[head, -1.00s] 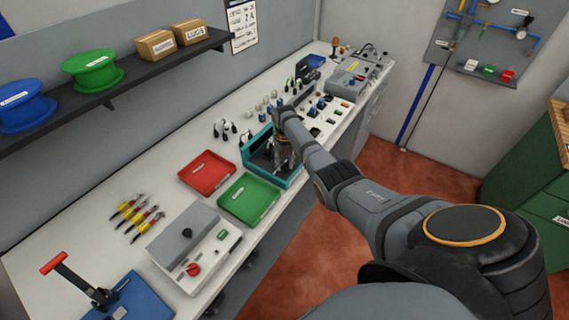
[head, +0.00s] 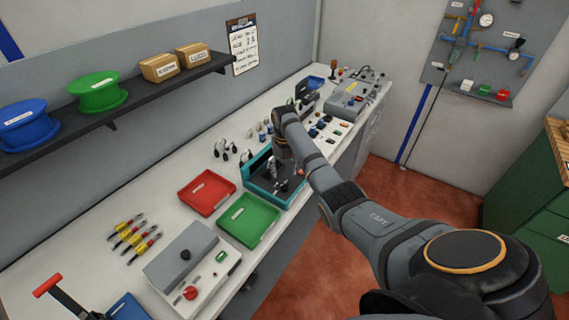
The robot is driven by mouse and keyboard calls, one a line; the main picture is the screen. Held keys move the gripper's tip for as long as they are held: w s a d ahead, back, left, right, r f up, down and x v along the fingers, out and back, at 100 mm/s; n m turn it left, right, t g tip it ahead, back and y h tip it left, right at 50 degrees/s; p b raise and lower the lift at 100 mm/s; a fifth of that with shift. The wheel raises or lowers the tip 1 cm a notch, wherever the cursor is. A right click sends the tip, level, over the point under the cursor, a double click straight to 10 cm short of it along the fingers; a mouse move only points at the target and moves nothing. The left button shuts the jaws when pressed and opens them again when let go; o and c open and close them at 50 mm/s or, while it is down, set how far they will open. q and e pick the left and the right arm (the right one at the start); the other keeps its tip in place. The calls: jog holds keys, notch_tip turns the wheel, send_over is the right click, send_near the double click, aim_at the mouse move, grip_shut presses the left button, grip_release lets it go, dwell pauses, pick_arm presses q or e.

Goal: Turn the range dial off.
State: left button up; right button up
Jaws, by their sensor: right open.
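A grey bench unit (head: 185,254) with a black knob on its sloped top stands at the near end of the white bench. A red knob (head: 190,293) sits on its front panel beside a small green display. A second grey instrument (head: 352,100) stands at the far end of the bench; its controls are too small to read. I cannot tell for sure which knob is the range dial. My right gripper (head: 288,168) points down over the teal tray, apart from both units. It is open; its fingertips are small and partly hidden by the wrist. My left gripper is not in view.
The teal tray (head: 251,180) has small dark parts in it. A red tray (head: 207,192) and a green tray (head: 248,220) lie between it and the near unit. Several yellow-red tools (head: 135,235) lie behind that unit. A shelf (head: 130,97) overhangs the bench's back.

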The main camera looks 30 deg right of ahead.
notch_tip(320, 180, up, 4)
jog(key=shift+r, duration=0.25)
dwell(0.4)
